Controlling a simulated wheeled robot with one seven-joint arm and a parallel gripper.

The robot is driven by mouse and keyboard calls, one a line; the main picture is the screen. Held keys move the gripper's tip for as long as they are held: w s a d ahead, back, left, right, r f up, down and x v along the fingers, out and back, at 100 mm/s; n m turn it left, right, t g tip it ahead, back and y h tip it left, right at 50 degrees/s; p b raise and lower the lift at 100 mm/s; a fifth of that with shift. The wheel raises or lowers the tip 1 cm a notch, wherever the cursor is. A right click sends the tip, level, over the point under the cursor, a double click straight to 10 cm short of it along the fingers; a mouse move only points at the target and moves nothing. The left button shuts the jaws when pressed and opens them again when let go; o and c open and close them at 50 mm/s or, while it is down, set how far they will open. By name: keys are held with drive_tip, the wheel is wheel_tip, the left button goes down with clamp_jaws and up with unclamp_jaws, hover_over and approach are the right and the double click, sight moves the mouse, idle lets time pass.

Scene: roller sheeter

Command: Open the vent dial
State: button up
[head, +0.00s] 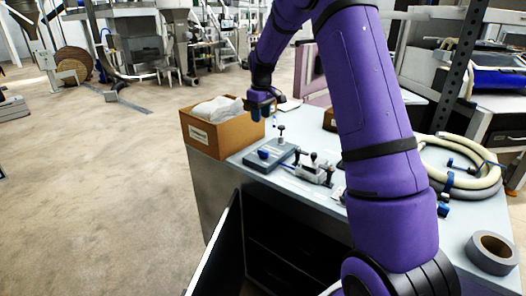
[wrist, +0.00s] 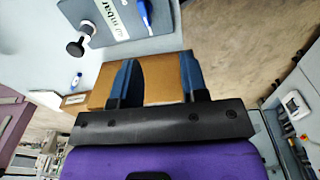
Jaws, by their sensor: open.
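A grey box (head: 270,155) on the bench has a blue knob (head: 264,154) on top, which may be the vent dial. A thin stem with a dark ball (head: 281,128) stands behind it. In the wrist view a grey panel (wrist: 105,35) carries a label reading "mbar", a blue pointed part (wrist: 145,15), and a black knob (wrist: 75,49) on a pale stem. I cannot tell which part is the vent dial. My gripper (head: 262,112) is above the bench near the cardboard box, open and empty; its blue fingers also show in the wrist view (wrist: 159,60).
A cardboard box (head: 207,134) with white cloth stands left of the grey box. A small clamp-like fixture (head: 315,168), a coiled hose (head: 487,192) and a tape roll (head: 492,251) are on the bench (head: 400,215). A cabinet door stands open in front.

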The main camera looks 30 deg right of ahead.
hover_over(263, 154)
wheel_tip(263, 154, down, 6)
drive_tip(key=shift+n+g, duration=0.3)
drive_tip(key=f, duration=1.1)
drive_tip(key=shift+w+d+f, duration=0.1)
drive_tip(key=shift+w+d, duration=0.15)
drive_tip(key=shift+w, duration=0.1)
clamp_jaws()
